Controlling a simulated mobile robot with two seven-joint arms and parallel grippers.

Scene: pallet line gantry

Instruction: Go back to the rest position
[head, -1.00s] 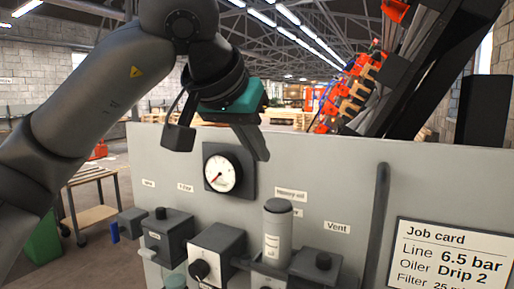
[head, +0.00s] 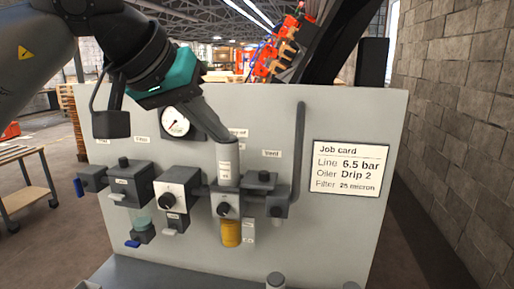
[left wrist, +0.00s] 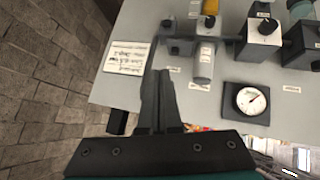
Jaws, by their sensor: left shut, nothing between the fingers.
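My left gripper (head: 213,128) is shut and empty. In the head view it hangs in front of the upper part of the grey panel (head: 345,112), between the pressure gauge (head: 174,122) and the grey cylinder (head: 228,162). Its fingertips overlap the top of that cylinder in the picture; I cannot tell whether they touch it. In the left wrist view the closed fingers (left wrist: 160,95) point toward the panel, with the job card (left wrist: 127,57) to their left and the gauge (left wrist: 249,99) to their right. My right gripper is not in view.
The panel carries several valve and filter blocks (head: 178,187), a bowl of amber oil (head: 230,233) and a vertical pipe (head: 299,150). A job card (head: 349,170) is at its right. A brick wall (head: 460,120) stands at right. A wheeled table (head: 28,192) stands at left.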

